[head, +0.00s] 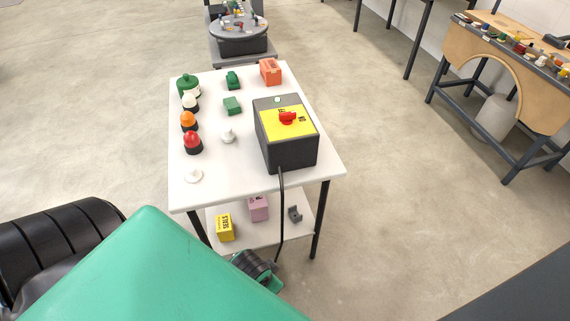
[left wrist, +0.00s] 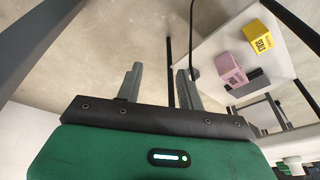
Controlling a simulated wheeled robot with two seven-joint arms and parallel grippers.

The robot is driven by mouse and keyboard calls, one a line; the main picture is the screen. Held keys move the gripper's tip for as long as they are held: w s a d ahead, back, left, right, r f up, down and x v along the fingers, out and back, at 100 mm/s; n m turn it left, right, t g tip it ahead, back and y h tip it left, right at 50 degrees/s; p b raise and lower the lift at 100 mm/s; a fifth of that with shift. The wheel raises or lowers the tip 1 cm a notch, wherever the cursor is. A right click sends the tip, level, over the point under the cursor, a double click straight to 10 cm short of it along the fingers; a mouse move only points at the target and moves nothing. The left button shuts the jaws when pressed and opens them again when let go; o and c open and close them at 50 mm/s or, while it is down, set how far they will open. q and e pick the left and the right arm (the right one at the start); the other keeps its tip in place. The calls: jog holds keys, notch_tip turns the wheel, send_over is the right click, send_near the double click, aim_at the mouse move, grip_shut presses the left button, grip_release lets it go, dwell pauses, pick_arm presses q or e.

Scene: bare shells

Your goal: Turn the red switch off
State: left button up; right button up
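The red switch (head: 288,118) is a rotary knob on a yellow plate (head: 271,125) atop a dark grey box (head: 287,155), at the right of a white table. Its handle lies roughly sideways; the small dark labels beside it are too small to read. A pale round spot (head: 277,99) sits behind the knob. My left gripper (left wrist: 160,84) is open and empty in the left wrist view, its two grey fingers apart. It is low, near the table's lower shelf, away from the switch. The switch is not in that wrist view. My right gripper is not in view.
The white table (head: 232,180) also holds red (head: 193,143), orange (head: 188,121) and green (head: 188,84) round pieces and an orange block (head: 270,72). A black cable (head: 281,215) hangs in front. The lower shelf holds yellow (head: 225,227) and pink (head: 258,207) boxes.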

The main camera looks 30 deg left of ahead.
pick_arm(q)
jog(key=w+a+r+m+t+y, duration=0.15)
jog(key=w+r+m+t, duration=0.7)
jog(key=w+r, duration=1.35)
jog(key=w+d+r+m+t+h, duration=0.3)
jog(key=w+r+m+t+h, duration=0.4)
jog(key=r, duration=0.4)
notch_tip(320, 180, up, 3)
jog(key=m+g+y, duration=0.3)
jog(key=m+g, duration=1.3)
jog(key=m, duration=1)
send_over(286, 113)
jog(key=s+a, duration=0.4)
jog(key=shift+t, duration=0.25)
jog(key=p+x, duration=0.1)
jog(key=x, duration=0.3)
jog(key=p+x, duration=0.1)
jog(key=x, duration=0.3)
jog(key=p+x, duration=0.2)
jog(key=x, duration=0.2)
jog(key=shift+d+f, duration=0.35)
jog(key=shift+w+d+f, duration=0.1)
jog(key=shift+w+f, duration=0.05)
jog(key=shift+f, duration=0.3)
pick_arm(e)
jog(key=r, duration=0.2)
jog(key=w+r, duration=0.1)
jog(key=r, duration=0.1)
